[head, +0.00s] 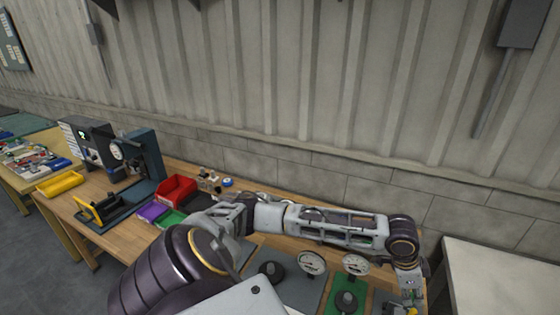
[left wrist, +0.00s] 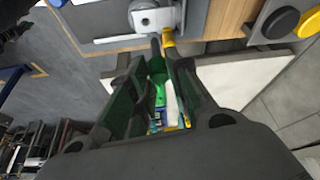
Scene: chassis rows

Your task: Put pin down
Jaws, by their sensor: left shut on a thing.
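My left arm reaches across the bench to the right in the head view, and its gripper (head: 411,303) is at the bottom right, partly cut off by the frame edge. In the left wrist view my left gripper (left wrist: 161,60) has its fingers closed together at the tips. A small pin (left wrist: 168,38) with a yellow part shows at the fingertips; most of it is hidden by the fingers. Just beyond it is a grey metal fixture (left wrist: 150,17) with a round face, close to the pin; I cannot tell whether they touch. My right gripper is not in view.
Two dial gauges (head: 312,262) stand on the bench near my arm, with black knobs (head: 270,270) beside them. A pale table (head: 500,270) stands at the right.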

